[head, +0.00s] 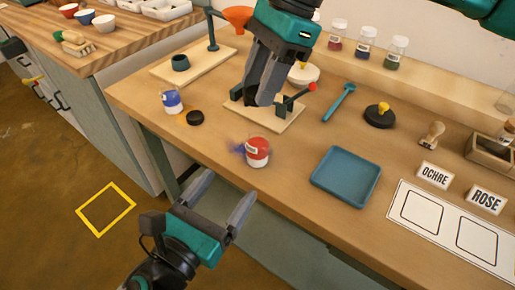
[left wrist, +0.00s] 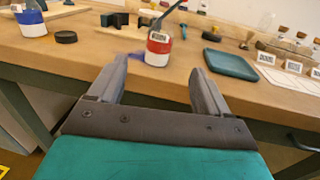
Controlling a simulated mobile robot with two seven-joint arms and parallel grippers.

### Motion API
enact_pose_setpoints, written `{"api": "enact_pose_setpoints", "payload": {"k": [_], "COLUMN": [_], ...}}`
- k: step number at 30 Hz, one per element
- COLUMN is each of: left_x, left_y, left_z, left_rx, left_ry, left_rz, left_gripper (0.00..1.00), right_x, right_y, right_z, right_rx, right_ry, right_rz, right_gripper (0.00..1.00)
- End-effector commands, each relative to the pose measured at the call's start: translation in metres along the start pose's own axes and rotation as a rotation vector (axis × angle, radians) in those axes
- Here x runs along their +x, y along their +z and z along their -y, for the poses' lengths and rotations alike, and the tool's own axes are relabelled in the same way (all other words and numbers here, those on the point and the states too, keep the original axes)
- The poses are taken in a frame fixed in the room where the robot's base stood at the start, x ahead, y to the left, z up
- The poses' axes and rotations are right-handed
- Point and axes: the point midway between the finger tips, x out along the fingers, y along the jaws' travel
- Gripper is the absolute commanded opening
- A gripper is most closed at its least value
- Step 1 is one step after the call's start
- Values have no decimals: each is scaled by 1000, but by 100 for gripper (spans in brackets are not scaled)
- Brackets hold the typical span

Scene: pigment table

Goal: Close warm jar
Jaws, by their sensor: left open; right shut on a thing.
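The jar with red contents (head: 257,152) and a pale label stands upright near the table's front edge; it also shows in the left wrist view (left wrist: 158,48). No lid shows on it. A black round lid (head: 195,118) lies on the table beside a blue jar (head: 172,101). My left gripper (head: 228,188) is open and empty, in front of the table edge, with the red jar beyond its fingers. My right gripper (head: 262,100) is above the wooden board behind the red jar, shut on a small dark thing mostly hidden by its fingers.
A blue-purple smear (head: 239,147) lies beside the red jar. A board with a red-knobbed lever (head: 297,98) stands behind it. A blue tray (head: 346,178), a teal spoon (head: 338,103) and a black disc with a yellow knob (head: 380,115) lie to the right. Shelf jars stand behind.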

Motion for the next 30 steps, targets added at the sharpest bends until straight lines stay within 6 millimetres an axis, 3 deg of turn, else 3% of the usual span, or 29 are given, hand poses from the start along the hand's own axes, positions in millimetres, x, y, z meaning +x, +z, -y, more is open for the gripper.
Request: {"api": "enact_pose_setpoints", "payload": {"k": [8,24,30], "left_x": [16,100,117], "left_y": [0,0,0], "left_z": [-1,-1,-1], "left_rx": [-3,-4,-5], "left_ry": [2,3,2], "left_rz": [4,0,-1], "left_gripper": [78,78,78], "right_x": [0,0,0], "right_y": [0,0,0], "right_z": [0,0,0], "right_rx": [-1,-1,-1], "right_ry": [1,1,1], "right_rz": [0,0,0], "right_gripper": [15,15,15]}}
